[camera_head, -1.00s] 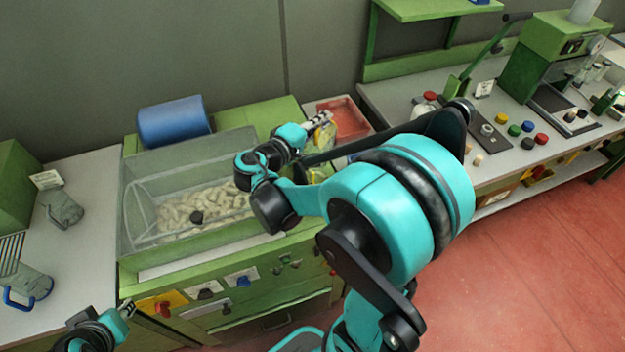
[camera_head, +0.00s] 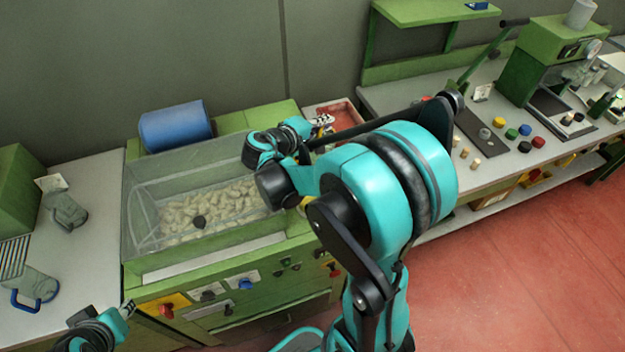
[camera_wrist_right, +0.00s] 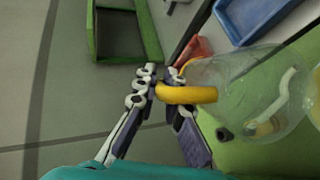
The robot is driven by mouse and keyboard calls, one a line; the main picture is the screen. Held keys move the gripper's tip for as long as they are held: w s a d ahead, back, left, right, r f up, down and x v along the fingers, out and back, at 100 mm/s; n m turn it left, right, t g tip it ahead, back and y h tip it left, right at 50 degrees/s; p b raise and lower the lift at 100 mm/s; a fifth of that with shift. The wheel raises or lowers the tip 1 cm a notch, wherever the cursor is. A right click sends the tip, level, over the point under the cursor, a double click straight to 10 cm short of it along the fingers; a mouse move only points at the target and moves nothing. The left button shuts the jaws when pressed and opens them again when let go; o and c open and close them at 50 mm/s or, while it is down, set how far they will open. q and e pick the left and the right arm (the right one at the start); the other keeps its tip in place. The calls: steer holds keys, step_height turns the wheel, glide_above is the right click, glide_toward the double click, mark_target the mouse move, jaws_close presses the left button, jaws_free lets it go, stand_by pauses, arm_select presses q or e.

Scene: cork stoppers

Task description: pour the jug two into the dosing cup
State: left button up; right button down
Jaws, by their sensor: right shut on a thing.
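My right gripper (camera_wrist_right: 162,88) is shut on the yellow handle of a clear jug (camera_wrist_right: 245,75) in the right wrist view. The jug is see-through, and I cannot tell its tilt or contents. In the head view my right gripper (camera_head: 322,124) is above the right end of the green machine, and my own arm hides most of the jug. My left gripper (camera_head: 127,309) is low at the left; its jaws are too small to judge. I cannot make out the dosing cup with certainty.
A clear-walled bin (camera_head: 150,200) of pale corks is in the green machine, with a blue roller (camera_head: 175,126) behind. A blue-handled jug (camera_head: 37,285) and a grey jug (camera_head: 66,210) stand on the left table. A red tray (camera_head: 345,112) lies behind my right arm.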

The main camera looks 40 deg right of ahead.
steer(key=shift+w+d, duration=0.1)
steer(key=shift+d, duration=0.1)
steer(key=f+g+y+p, duration=0.1)
steer(key=w+d+f+n+g+y, duration=0.1)
steer(key=y, duration=0.1)
steer(key=w+d+f+y+p, duration=0.1)
steer(key=shift+d+f+n+g+y+p, duration=0.25)
steer(key=shift+f+n+g+y+p, duration=0.05)
steer(key=shift+f+g+p, duration=0.1)
steer(key=w+d+f+n+g+y+b, duration=0.1)
steer(key=d+f+g+y, duration=0.1)
steer(key=f+y, duration=0.1)
steer(key=w+d+f+n+g+y+b, duration=0.1)
steer(key=w+d+f+g+y+b, duration=0.1)
steer(key=f, duration=0.4)
steer(key=shift+w+d+f+g+y, duration=0.2)
steer(key=shift+w+f+g+y, duration=0.1)
steer(key=shift+y, duration=0.6)
